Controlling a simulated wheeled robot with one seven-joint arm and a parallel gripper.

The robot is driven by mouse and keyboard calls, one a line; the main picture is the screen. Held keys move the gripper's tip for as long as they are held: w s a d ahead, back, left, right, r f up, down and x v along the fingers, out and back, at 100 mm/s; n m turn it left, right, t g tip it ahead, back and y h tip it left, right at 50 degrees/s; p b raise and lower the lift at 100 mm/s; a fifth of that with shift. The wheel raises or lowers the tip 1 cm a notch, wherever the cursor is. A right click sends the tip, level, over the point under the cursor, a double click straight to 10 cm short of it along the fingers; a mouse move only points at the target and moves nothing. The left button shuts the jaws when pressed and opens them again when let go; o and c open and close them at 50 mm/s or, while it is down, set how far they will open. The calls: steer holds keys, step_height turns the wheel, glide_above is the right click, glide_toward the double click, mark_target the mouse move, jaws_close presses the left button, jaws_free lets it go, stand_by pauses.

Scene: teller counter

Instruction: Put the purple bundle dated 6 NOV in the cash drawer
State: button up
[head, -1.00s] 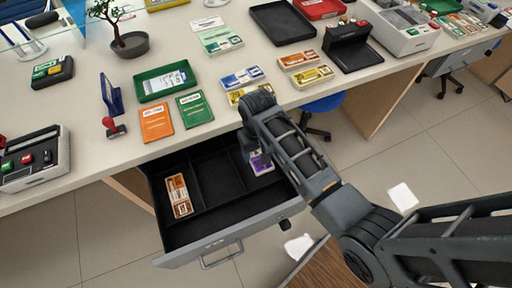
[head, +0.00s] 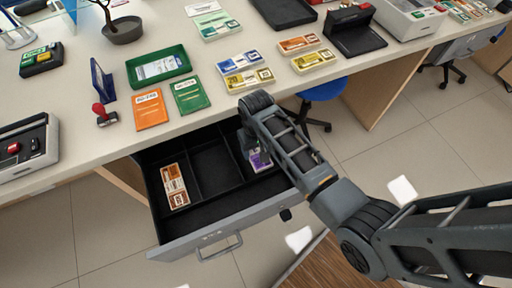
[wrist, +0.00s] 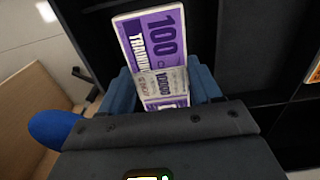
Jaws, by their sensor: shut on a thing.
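The purple bundle (head: 260,160) is in the right compartment of the open cash drawer (head: 212,232). In the wrist view the purple bundle (wrist: 152,45) shows "100" and a pale band; a date on it is too small to read. My gripper (wrist: 163,90) is shut on the bundle, with a blue finger at each side of it. In the head view my gripper is mostly hidden behind my wrist, over the drawer's right compartment. Whether the bundle touches the drawer floor cannot be told.
An orange-brown bundle (head: 174,186) lies in the drawer's left compartment; the middle compartment is empty. On the counter (head: 222,110) above are orange (head: 150,109) and green (head: 190,95) booklets, a green tray (head: 133,80) and several bundles.

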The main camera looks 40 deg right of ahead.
stand_by(0.4)
steer(key=o, duration=1.3)
steer(key=shift+c, duration=0.2)
steer(key=shift+r, duration=3.95)
